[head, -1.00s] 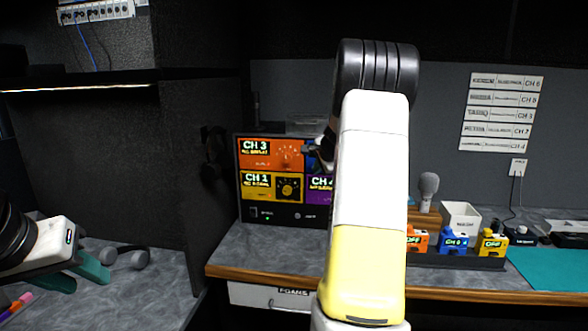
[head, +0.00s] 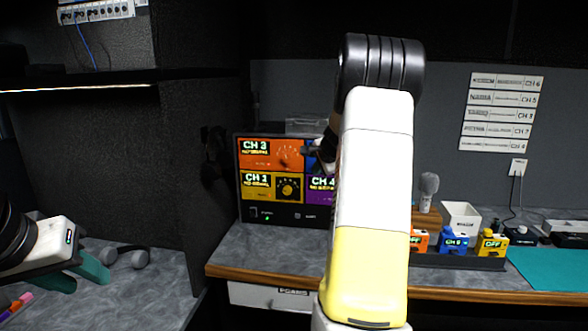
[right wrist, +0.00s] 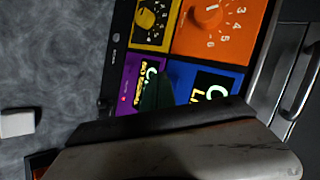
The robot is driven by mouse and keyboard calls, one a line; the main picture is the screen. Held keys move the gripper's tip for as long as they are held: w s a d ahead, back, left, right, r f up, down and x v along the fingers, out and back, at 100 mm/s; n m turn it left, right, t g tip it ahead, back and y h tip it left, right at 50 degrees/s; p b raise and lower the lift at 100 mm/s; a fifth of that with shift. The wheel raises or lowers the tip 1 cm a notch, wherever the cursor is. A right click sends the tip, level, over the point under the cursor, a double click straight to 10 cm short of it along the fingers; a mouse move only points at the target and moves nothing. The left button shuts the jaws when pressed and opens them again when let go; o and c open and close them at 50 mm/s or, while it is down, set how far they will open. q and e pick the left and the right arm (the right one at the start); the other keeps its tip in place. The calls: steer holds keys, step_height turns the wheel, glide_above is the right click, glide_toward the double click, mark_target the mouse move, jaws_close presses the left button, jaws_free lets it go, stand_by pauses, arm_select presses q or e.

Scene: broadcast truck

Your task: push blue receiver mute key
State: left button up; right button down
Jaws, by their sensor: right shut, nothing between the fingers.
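The blue receiver (head: 311,163) is the upper right panel of a four-colour rack in the head view, mostly hidden behind my right arm. In the right wrist view the blue receiver (right wrist: 213,76) shows tilted, with bright lettering partly covered by my gripper. I cannot make out its mute key. My right gripper (right wrist: 158,91) is shut and empty, its dark fingertips over the border of the blue and purple panels. I cannot tell whether it touches. My left gripper (head: 80,275) is open and empty at the far left, over the side desk.
The orange receiver (head: 270,154), yellow receiver (head: 272,187) and purple receiver (head: 320,188) fill the rest of the rack. Coloured packs, including a blue pack (head: 453,241), stand to the right. Headphones (head: 130,257) lie on the left desk. The desktop before the rack is clear.

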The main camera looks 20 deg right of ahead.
steer(key=shift+s+a, duration=0.5)
steer(key=shift+s, duration=0.35)
steer(key=shift+s+a, duration=0.55)
steer(key=shift+s, duration=0.25)
steer(key=shift+s+a, duration=0.5)
steer(key=shift+s, duration=0.35)
